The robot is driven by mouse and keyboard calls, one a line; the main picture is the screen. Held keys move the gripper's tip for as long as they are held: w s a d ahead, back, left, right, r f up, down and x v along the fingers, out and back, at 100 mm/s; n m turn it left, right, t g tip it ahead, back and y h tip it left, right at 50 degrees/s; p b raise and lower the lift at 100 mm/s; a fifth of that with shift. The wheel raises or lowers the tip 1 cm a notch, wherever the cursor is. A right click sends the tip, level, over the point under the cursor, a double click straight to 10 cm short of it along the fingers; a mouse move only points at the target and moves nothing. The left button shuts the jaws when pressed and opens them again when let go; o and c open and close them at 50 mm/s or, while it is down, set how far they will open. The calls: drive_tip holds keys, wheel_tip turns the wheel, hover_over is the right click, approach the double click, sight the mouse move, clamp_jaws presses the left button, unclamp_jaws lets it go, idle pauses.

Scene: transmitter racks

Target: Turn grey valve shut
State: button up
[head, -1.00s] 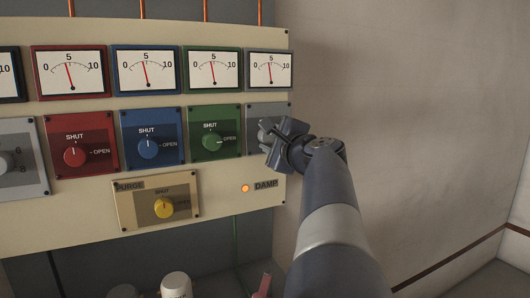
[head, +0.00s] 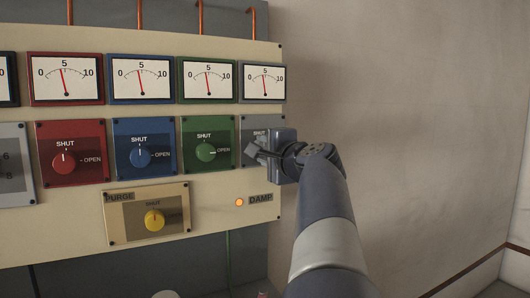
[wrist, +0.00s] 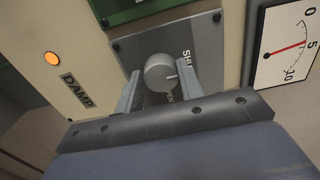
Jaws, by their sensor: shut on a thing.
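The grey valve is a round knob (wrist: 160,72) on a grey plate (wrist: 205,45) at the right end of the panel row. In the wrist view its white mark points right and slightly down, between the SHUT and OPEN labels, seemingly nearer SHUT. My gripper (wrist: 158,78) is shut on the knob, one finger on each side. In the head view my gripper (head: 256,151) covers the knob and much of its plate.
The green knob (head: 206,153), pointing to OPEN, sits close left. Blue (head: 140,156) and red (head: 64,161) knobs point to SHUT. A yellow purge knob (head: 154,221) is below, and an orange DAMP lamp (head: 239,202) glows. Right of the panel is bare wall (head: 400,120).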

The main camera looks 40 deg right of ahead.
drive_tip(key=o, duration=1)
drive_tip(key=b+v, duration=0.1)
drive_tip(key=v, duration=0.9)
drive_tip(key=shift+s, duration=0.4)
drive_tip(key=p+x, duration=0.1)
drive_tip(key=x, duration=1)
drive_tip(key=shift+s+a, duration=0.1)
drive_tip(key=shift+s, duration=0.05)
